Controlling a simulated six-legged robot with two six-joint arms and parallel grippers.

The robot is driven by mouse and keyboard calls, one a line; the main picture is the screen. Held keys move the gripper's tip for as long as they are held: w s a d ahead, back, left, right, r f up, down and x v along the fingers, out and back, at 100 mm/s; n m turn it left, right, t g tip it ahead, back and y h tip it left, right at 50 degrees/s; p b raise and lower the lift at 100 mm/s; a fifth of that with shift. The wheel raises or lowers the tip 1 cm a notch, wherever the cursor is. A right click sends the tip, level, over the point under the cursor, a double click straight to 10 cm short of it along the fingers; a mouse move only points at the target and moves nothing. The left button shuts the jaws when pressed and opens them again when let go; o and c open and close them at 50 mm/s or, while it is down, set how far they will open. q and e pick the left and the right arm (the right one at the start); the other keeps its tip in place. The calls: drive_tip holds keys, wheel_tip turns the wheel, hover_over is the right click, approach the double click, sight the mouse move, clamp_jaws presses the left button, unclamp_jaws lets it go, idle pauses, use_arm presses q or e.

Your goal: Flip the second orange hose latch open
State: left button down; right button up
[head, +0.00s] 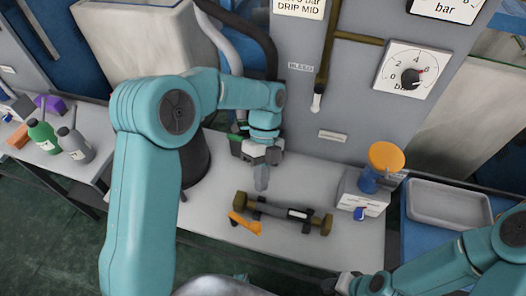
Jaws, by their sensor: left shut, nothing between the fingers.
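A dark hose coupling (270,208) with olive-brown ends and a small white label lies across the pale bench top (225,180). One orange latch (244,224) sticks out from its left end toward the bench's front edge. I cannot make out another orange latch on the coupling. My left gripper (261,184) points down behind the coupling's left part, shut and empty, apart from the latch. My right gripper (335,286) is at the bottom edge, in front of the bench; its fingers are too small and cut off to judge.
A grey box with an orange-topped blue knob (386,157) stands right of the coupling. A grey tray (448,205) is farther right. A panel with a gauge (411,77) and a hanging pipe (318,99) rises behind. Bottles (75,146) stand on the left table.

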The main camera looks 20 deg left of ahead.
use_arm(q)
drive_tip(key=v, duration=0.8)
drive_tip(key=shift+p, duration=0.3)
drive_tip(key=shift+r, duration=0.1)
